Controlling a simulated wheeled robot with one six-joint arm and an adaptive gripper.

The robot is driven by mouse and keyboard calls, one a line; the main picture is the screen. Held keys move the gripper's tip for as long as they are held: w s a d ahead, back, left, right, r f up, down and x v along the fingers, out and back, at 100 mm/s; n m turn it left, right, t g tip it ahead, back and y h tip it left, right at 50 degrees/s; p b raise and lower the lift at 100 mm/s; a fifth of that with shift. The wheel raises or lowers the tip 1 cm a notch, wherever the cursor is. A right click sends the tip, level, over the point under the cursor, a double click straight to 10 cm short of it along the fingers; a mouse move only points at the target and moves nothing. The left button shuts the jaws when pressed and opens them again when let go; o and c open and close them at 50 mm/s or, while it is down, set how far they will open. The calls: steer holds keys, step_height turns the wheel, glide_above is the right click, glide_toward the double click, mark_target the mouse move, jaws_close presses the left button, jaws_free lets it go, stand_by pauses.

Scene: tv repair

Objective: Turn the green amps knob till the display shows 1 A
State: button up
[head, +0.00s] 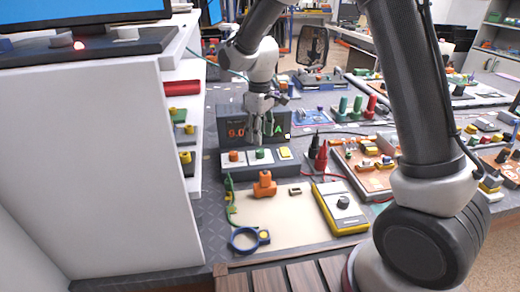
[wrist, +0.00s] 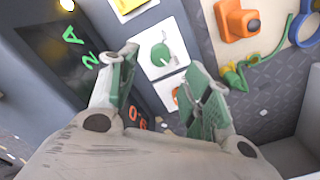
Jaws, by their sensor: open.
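The green amps knob (head: 262,153) sits on a white square between an orange knob (head: 233,155) and a yellow button (head: 284,153) on the power supply's front ledge. In the wrist view the green knob (wrist: 160,53) appears beyond and between the fingertips, with no contact visible. My gripper (head: 262,140) is open and empty, pointing down over the ledge in front of the display (head: 228,118). The wrist view shows it too (wrist: 163,62). The display's green reading (wrist: 80,47) shows a "2" and an "A"; a finger may hide digits before them. The orange reading shows 9.0 in the head view.
A beige mat (head: 285,222) before the supply holds an orange part (head: 265,184), a blue ring (head: 245,239) and a yellow multimeter (head: 341,207). Red and black probes (head: 321,158) stand to the right. A white shelf unit (head: 120,160) closes the left side.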

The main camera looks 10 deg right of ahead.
mark_target(260, 151)
step_height(260, 151, down, 6)
steer(key=shift+f, duration=0.25)
steer(key=shift+c, duration=0.5)
steer(key=c, duration=1)
